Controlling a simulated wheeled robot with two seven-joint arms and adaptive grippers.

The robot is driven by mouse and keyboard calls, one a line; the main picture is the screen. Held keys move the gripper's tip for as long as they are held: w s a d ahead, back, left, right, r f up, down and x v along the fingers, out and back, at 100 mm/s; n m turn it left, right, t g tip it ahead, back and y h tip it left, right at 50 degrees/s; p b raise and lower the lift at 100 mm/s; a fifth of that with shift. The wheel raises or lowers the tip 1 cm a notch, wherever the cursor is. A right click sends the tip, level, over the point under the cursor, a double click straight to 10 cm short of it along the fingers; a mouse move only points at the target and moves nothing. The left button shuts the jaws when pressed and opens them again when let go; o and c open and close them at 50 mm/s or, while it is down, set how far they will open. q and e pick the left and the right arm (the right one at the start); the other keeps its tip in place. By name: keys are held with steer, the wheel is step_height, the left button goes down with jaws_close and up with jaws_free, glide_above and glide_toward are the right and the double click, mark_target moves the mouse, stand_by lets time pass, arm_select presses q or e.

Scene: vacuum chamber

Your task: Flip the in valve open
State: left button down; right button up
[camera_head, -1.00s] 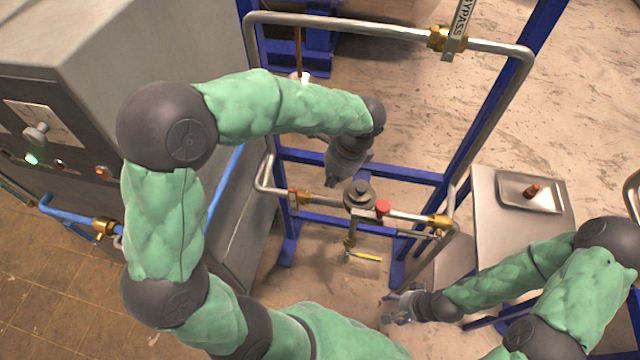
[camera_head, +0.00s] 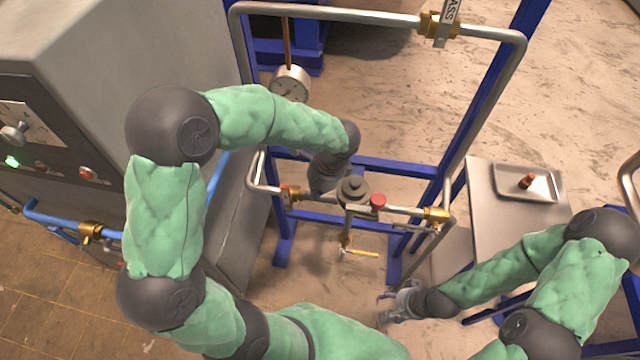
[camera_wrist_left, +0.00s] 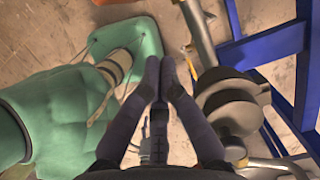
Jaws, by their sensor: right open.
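A horizontal steel pipe (camera_head: 395,209) carries a brass valve at its left end (camera_head: 291,194) and another at its right end (camera_head: 437,214). A label by the left one is too small to read, so I cannot tell for sure which is the in valve. My left gripper (camera_head: 319,191) is just right of the left brass valve, pointing down by the pipe. In the left wrist view its fingertips (camera_wrist_left: 161,64) meet with nothing visible between them. The left valve's handle is not clearly visible. My right gripper (camera_head: 384,303) is open and empty, low and to the right.
A round regulator with a red knob (camera_head: 378,201) sits mid-pipe, with a yellow-handled valve (camera_head: 361,253) below. A gauge (camera_head: 290,83) hangs behind my left arm. Blue frame posts (camera_head: 480,110), a grey cabinet (camera_head: 90,50) and a steel table with a tray (camera_head: 510,195) surround it.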

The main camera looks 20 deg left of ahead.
mark_target(287, 199)
arm_select(q)
steer(key=shift+s+a+f, duration=0.15)
steer(key=shift+a, duration=0.55)
steer(key=shift+s+a+f, duration=0.1)
steer(key=shift+s+a, duration=0.1)
steer(key=shift+a, duration=0.45)
steer(key=shift+s+a+f, duration=0.15)
steer(key=shift+a, duration=0.55)
steer(key=shift+r, duration=0.1)
steer(key=shift+s+a+r+h+p, duration=0.1)
steer(key=shift+a+h+p, duration=0.25)
steer(key=shift+h, duration=0.05)
steer(key=shift+a, duration=0.1)
